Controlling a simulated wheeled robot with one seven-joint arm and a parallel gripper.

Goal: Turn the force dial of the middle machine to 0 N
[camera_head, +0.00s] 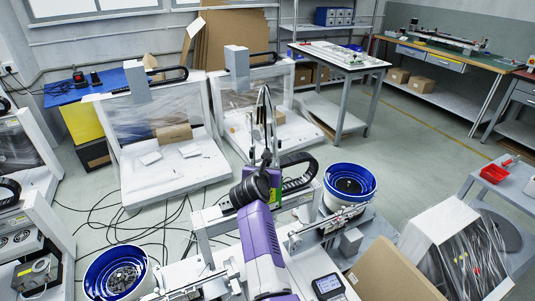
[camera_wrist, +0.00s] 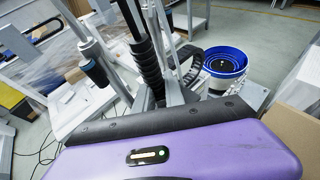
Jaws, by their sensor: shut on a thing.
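The machine in front of me has a light frame (camera_head: 208,236), and I cannot tell for sure that it is the middle one. Its black ribbed screwdriver hose or body (camera_wrist: 147,62) stands just beyond my gripper in the wrist view. A black tool with a blue ring (camera_wrist: 96,70) hangs left of it. My purple arm reaches forward over the machine, ending in a dark wrist (camera_head: 252,186). My gripper's purple housing (camera_wrist: 210,155) fills the bottom of the wrist view. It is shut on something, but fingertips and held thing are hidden. No force dial is visible.
A blue-rimmed feeder bowl (camera_head: 350,176) stands right of my arm, and another (camera_head: 115,274) at lower left. A handheld display (camera_head: 328,286) lies near the front. A cardboard sheet (camera_head: 395,275) rises at lower right. Cables cross the floor left.

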